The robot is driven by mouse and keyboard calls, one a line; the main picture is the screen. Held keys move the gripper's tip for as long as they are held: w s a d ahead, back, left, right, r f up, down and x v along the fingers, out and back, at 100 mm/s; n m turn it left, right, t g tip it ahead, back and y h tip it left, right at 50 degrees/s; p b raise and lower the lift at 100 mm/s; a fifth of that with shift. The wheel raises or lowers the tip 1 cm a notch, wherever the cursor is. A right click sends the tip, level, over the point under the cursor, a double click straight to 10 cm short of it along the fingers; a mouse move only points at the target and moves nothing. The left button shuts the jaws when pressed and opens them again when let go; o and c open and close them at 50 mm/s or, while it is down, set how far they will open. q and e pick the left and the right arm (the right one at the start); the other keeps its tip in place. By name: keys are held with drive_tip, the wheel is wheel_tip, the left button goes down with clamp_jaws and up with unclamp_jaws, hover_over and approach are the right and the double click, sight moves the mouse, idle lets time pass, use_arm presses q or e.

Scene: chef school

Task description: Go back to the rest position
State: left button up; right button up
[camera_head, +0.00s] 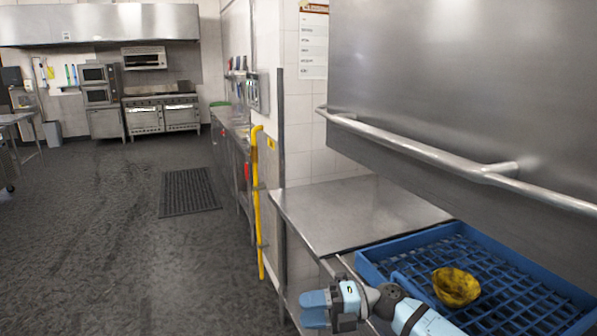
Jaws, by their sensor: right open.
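My right gripper (315,309) shows at the bottom of the head view, with its arm coming in from the lower right. It is open and nothing shows between its fingers. It is in front of the steel counter (355,212), to the left of the blue dish rack (372,268). A yellow bowl with dark marks (456,287) lies in the rack, tilted, apart from the gripper. My left gripper is not in view.
A large steel hood with a long bar handle (430,155) hangs over the rack. A yellow pipe (257,200) stands left of the counter. The floor (120,250) at left is open, with a dark mat (188,192). Ovens (160,115) stand at the back.

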drive_tip(key=s+d+f+m+t+h+p, duration=0.3)
drive_tip(key=s+d+f+m+t+h, duration=0.1)
drive_tip(key=s+m, duration=0.5)
drive_tip(key=s+d+f+m+t+h+p, duration=0.2)
drive_tip(key=s+d+f+m+t+h, duration=0.2)
drive_tip(key=m, duration=1)
drive_tip(key=s+d+f+m+t+h+p, duration=0.3)
drive_tip(key=s+d+f+m+h, duration=0.3)
drive_tip(key=s, duration=0.8)
drive_tip(key=d+f+m+t, duration=0.1)
drive_tip(key=d+f+m, duration=0.2)
drive_tip(key=f+m, duration=0.1)
drive_tip(key=shift+f+m+t+p, duration=0.15)
drive_tip(key=shift+m+t+p, duration=0.2)
drive_tip(key=shift+m, duration=0.45)
drive_tip(key=shift+d, duration=0.1)
drive_tip(key=shift+c, duration=0.2)
